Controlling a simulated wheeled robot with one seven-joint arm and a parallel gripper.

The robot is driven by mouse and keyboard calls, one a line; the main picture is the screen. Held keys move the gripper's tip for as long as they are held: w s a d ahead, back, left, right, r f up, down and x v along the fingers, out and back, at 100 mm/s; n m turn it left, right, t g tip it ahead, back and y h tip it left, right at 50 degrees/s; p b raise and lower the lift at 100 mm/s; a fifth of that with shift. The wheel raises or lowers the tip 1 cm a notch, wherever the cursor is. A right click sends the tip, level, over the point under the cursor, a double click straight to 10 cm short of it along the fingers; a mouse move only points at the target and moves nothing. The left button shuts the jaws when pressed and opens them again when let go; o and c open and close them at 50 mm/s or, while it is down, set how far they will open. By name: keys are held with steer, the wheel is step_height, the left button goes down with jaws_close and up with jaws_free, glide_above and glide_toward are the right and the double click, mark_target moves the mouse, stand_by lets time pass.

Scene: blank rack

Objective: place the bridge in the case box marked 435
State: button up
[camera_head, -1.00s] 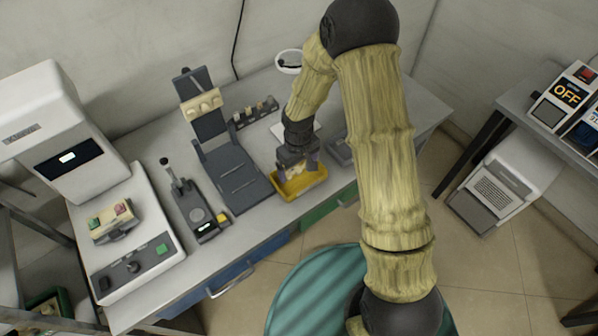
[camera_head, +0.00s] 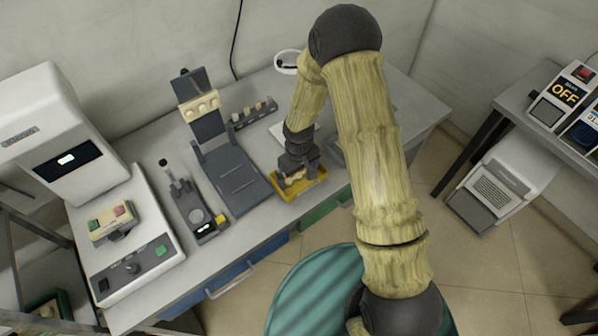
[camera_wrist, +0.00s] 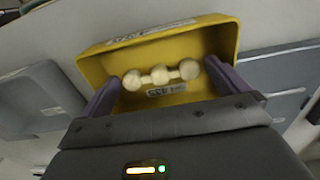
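The bridge (camera_wrist: 161,75), a row of three joined cream beads, is in the yellow case box (camera_wrist: 220,40), near its labelled wall. The small label (camera_wrist: 167,89) is partly covered by the bridge and too blurred to read surely. In the head view the same yellow box (camera_head: 316,184) stands near the table's front edge. My gripper (camera_wrist: 163,80) is open, its purple fingers spread either side of the bridge, with slight gaps at the bead ends. In the head view my gripper (camera_head: 294,178) reaches into the box and hides part of it.
A dark grey stand (camera_head: 238,182) holding cream pieces (camera_head: 202,105) is left of the box. A small rack (camera_head: 254,113) and a white dish (camera_head: 288,61) are behind. A handheld-like device (camera_head: 198,215) and a white machine (camera_head: 125,250) stand farther left.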

mark_target(298, 176)
steer(key=shift+a, duration=0.2)
steer(key=shift+s+r, duration=0.1)
steer(key=shift+r, duration=0.1)
step_height(298, 176, up, 12)
stand_by(0.3)
steer(key=shift+f, duration=0.1)
stand_by(0.4)
steer(key=s+d+r+m+t, duration=0.2)
steer(key=s+d+r+m, duration=0.4)
steer(key=s+d+r, duration=0.4)
steer(key=s+d, duration=0.2)
steer(key=d, duration=0.1)
steer(key=shift+s+d+r+m+t, duration=0.2)
steer(key=shift+d+m+t, duration=0.1)
steer(key=shift+d+m, duration=0.1)
